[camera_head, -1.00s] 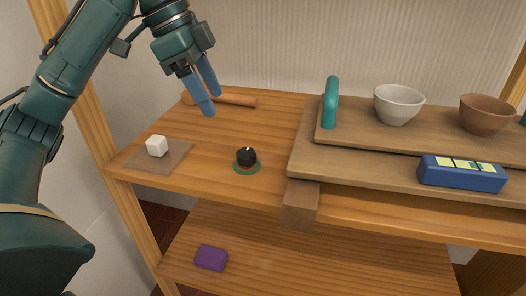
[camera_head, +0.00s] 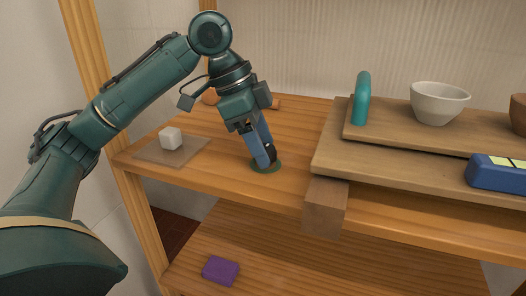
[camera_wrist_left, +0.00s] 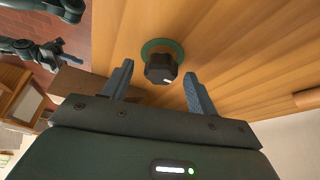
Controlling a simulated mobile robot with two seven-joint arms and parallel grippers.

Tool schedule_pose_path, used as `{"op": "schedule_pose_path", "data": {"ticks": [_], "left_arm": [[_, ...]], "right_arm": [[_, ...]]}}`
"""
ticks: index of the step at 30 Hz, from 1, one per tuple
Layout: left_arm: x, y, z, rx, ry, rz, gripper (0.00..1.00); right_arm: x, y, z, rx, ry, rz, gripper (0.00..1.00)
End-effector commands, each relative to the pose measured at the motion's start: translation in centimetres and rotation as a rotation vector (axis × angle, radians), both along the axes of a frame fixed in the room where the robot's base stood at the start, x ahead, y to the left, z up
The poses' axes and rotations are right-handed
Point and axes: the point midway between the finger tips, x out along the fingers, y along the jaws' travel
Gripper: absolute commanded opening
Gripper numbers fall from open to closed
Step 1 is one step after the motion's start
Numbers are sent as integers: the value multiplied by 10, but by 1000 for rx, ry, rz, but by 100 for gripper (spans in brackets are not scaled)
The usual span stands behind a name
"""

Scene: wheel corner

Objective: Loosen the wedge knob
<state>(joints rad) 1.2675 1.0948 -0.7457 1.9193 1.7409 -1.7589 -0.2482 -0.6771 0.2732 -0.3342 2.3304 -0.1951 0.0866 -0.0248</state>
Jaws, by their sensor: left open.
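The wedge knob (camera_wrist_left: 160,68) is a black ribbed knob with a small white mark, set over a green ring (camera_wrist_left: 163,46) on the wooden bench top. In the head view it is mostly hidden behind the fingers of my left gripper (camera_head: 264,157), and part of the green ring (camera_head: 266,167) shows around them. My left gripper also shows in the left wrist view (camera_wrist_left: 158,84). It is open, with the knob between and just beyond its fingertips, not gripped.
A stepped wooden board (camera_head: 400,160) at right carries a teal handle (camera_head: 362,98), a pale bowl (camera_head: 438,103) and a blue box (camera_head: 497,174). A purple block (camera_head: 221,270) lies on the lower shelf.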

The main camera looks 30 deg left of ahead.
Motion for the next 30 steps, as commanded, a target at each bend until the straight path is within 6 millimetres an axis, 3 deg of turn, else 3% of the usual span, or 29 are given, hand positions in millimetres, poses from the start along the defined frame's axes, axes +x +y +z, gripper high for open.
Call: {"op": "schedule_pose_path", "data": {"ticks": [11,27,30], "left_arm": [[1,-2,-5,0,-1,0,59],[1,-2,-5,0,0,-1,15],[1,-2,-5,0,0,1,14]], "right_arm": [[-1,1,1,5,-14,6,36],[-1,1,0,4,-12,6,36],[-1,1,1,3,-12,5,36]]}}
